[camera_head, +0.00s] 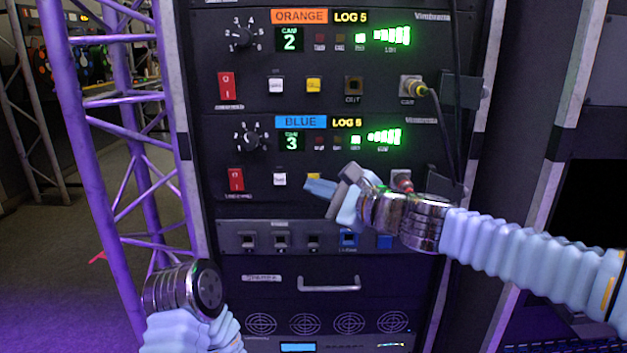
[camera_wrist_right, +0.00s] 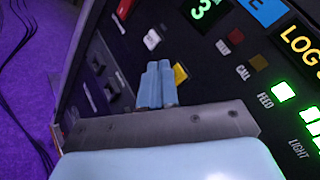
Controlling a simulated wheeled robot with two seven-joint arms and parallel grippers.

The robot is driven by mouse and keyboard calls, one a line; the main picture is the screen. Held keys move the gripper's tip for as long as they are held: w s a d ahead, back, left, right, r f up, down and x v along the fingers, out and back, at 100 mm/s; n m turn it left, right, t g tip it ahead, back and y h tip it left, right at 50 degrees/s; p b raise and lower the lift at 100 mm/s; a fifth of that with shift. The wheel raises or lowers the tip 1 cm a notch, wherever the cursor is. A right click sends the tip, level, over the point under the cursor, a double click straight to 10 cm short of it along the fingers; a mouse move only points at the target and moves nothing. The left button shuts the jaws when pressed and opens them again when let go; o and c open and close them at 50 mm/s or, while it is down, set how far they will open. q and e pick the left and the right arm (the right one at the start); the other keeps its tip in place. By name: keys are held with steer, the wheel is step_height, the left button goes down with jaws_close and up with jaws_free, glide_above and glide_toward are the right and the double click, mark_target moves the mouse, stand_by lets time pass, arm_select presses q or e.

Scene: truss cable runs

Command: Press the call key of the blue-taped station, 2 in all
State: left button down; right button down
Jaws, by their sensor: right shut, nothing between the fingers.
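The blue-taped station (camera_head: 215,150) is the lower of two alike panels in the rack, with a blue BLUE label (camera_head: 300,122) and a green 3 on its display. Its yellow key (camera_head: 313,177) is partly hidden behind my right fingers, beside a white key (camera_head: 280,180). My right gripper (camera_head: 318,188) is shut and empty, its blue fingertips at the yellow key. In the right wrist view the fingertips (camera_wrist_right: 157,84) overlap the edge of the yellow key (camera_wrist_right: 180,73); I cannot tell whether they touch it. My left arm shows at lower left, its gripper out of view.
The orange-taped station (camera_head: 215,60) sits directly above, with its own yellow key (camera_head: 313,85). A cable (camera_head: 436,115) hangs from its right side. A grey strip of small keys (camera_head: 235,238) and a drawer handle (camera_head: 330,284) lie below. A purple-lit truss (camera_head: 95,170) stands left.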

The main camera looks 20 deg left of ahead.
stand_by(0.4)
steer(key=shift+w+a, duration=0.15)
steer(key=shift+w, duration=0.25)
steer(key=shift+w+a+p, duration=0.1)
steer(key=shift+w+p, duration=0.25)
stand_by(0.5)
steer(key=shift+s, duration=0.1)
stand_by(0.3)
steer(key=shift+s+f+b, duration=0.1)
steer(key=shift+s+b, duration=0.05)
steer(key=shift+b, duration=0.15)
steer(key=shift+s+d, duration=0.25)
steer(key=shift+s, duration=0.25)
steer(key=shift+b, duration=0.3)
